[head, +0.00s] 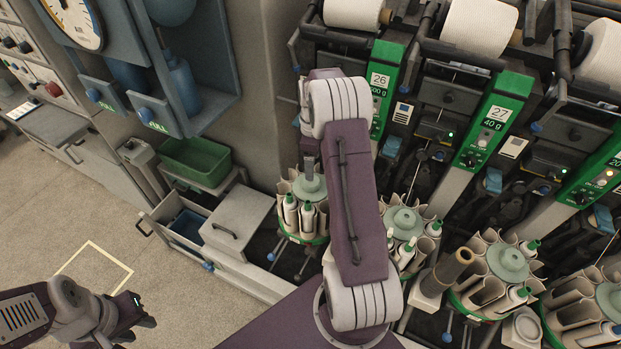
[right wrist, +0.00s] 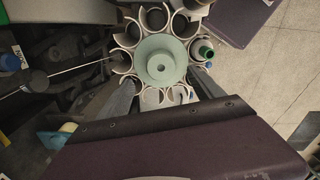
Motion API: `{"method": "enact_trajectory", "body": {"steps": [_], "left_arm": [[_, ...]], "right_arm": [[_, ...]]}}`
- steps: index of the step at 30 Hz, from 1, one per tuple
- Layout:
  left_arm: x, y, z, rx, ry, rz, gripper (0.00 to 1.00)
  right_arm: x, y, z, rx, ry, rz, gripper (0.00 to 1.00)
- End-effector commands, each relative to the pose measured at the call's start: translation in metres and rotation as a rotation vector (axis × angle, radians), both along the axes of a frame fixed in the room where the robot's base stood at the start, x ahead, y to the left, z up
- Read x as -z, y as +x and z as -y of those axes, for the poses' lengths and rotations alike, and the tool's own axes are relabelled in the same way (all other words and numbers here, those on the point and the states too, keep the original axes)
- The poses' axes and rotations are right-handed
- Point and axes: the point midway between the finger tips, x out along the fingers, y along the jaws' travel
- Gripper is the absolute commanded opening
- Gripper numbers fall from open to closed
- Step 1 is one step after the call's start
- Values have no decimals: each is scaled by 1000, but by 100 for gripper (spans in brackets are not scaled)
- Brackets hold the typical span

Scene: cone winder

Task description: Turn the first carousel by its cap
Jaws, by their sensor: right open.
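The first carousel (head: 303,238) stands at the left end of the row, with a ring of cream pockets around a pale green round cap (head: 309,187). Two white bobbins with green tops show on its near side. In the right wrist view the cap (right wrist: 160,62) is in full view. My right gripper (right wrist: 164,76) is open, its fingertips on either side of the cap's near part; I cannot tell whether they touch it. In the head view my right arm hides most of that gripper. My left gripper (head: 142,312) is empty at lower left, its jaw opening unclear.
More carousels (head: 507,262) stand to the right, below green panels numbered 26 (head: 380,80) and 27 (head: 495,113). A grey box (head: 238,222) and a green bin (head: 195,160) are left of the first carousel. Floor at left is clear.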

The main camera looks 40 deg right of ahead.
Motion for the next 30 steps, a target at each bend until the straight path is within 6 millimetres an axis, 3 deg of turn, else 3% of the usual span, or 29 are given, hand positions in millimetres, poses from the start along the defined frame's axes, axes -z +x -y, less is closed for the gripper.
{"method": "enact_trajectory", "body": {"steps": [5,15,26,30], "left_arm": [[-2,0,0,0,0,0,32],[-11,0,0,0,0,0,32],[-11,0,0,0,0,0,32],[-11,0,0,0,0,0,32]], "right_arm": [[16,-1,-1,0,2,-3,76],[80,-1,-1,-1,1,-2,76],[91,0,0,-1,-1,1,76],[91,0,0,-1,-1,1,40]]}}
